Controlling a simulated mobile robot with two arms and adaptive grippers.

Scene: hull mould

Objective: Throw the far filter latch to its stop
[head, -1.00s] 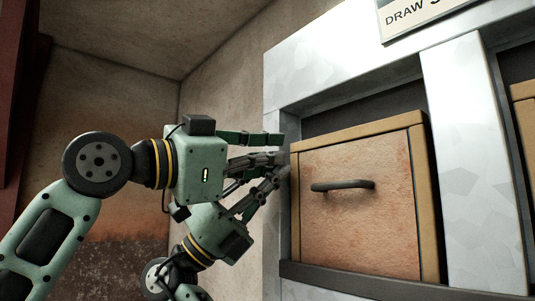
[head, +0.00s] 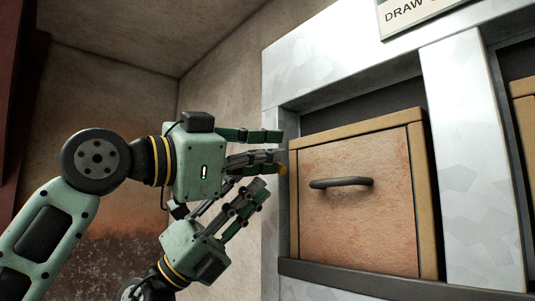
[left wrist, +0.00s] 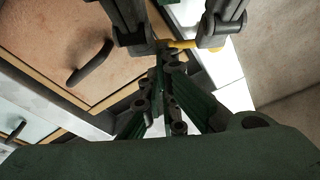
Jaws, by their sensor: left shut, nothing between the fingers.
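The filter latch shows only as a small yellow piece (head: 283,170), at the left edge of the drawer recess. In the left wrist view its yellow bar (left wrist: 184,44) lies at the upper middle, partly covered by dark fingers. My left gripper (head: 282,150) is shut and empty, its tips right beside the yellow piece. I cannot tell whether they touch it. My right gripper (head: 252,183) is just below the left one, with its fingers apart and nothing seen between them. Most of the latch and its stop are hidden.
A tan drawer (head: 360,215) with a dark handle (head: 341,183) sits in a pale metal frame (head: 463,150), right of the grippers. A sign (head: 415,14) is above. A bare wall (head: 215,85) stands behind the grippers. My two arms are close together.

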